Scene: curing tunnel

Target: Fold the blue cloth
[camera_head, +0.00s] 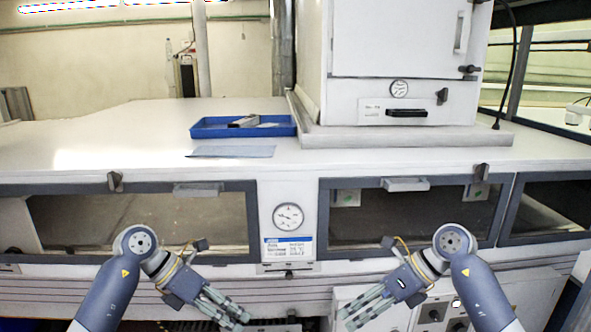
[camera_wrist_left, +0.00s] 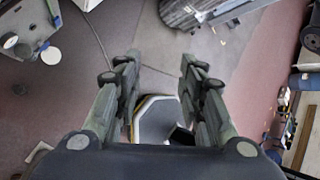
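The blue cloth (camera_head: 232,151) lies flat on the white bench top, near its front edge, in the head view. It looks pale grey-blue and thin, just in front of a blue tray. My left gripper (camera_head: 236,320) hangs in front of the bench, below the cloth and apart from it. In the left wrist view its two fingers (camera_wrist_left: 159,95) stand apart with nothing between them, above the floor. My right gripper (camera_head: 348,318) also hangs in front of the bench, right of the left one. Its fingers are apart and appear empty. The cloth is not in the left wrist view.
The blue tray (camera_head: 243,127) with a few items stands right behind the cloth. A white oven-like cabinet (camera_head: 400,60) stands on the bench to the right. Handles (camera_head: 405,184) and a dial gauge (camera_head: 288,217) are on the bench front. The bench top left of the cloth is clear.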

